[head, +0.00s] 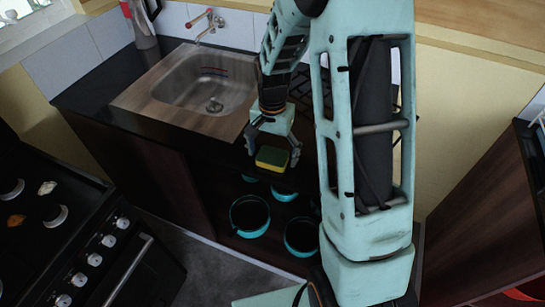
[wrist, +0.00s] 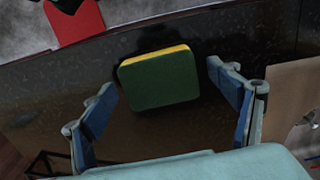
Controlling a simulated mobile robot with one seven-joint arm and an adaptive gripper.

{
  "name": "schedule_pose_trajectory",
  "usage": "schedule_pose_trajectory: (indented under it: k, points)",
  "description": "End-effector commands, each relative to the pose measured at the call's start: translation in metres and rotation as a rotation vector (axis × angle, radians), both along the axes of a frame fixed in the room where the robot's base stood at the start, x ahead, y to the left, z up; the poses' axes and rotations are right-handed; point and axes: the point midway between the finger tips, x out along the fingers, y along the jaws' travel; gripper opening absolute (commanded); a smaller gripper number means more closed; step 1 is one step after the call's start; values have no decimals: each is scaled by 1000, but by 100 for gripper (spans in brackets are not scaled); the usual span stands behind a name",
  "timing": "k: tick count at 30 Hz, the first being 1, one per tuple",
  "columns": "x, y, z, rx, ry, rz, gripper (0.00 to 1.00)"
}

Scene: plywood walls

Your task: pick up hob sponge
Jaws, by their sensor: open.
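The sponge (head: 272,158), green with a yellow layer, is near the front edge of the black counter, right of the sink. It shows whole in the wrist view (wrist: 158,82), green face towards the camera and a yellow strip along its far edge. My gripper (head: 273,155) is over it, pointing down, with its fingers open. In the wrist view the two fingers (wrist: 161,84) are spread to the left and right of the sponge, with a gap on both sides. I cannot tell how far the fingertips are above the counter.
The steel sink (head: 205,90) with a red-handled tap (head: 203,22) is to the left of my gripper. A hob (head: 35,205) with small lumps on it stands at lower left. Teal-rimmed pots (head: 250,216) sit below the counter. A dark cabinet (head: 500,215) stands at right.

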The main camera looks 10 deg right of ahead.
Motion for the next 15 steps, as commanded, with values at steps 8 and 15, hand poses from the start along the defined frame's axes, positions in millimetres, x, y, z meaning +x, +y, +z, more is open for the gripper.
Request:
schedule_pose_trajectory:
  k: [8, 15]
  points:
    - [0, 0, 0, 0, 0, 0, 71]
    - [0, 0, 0, 0, 0, 0, 53]
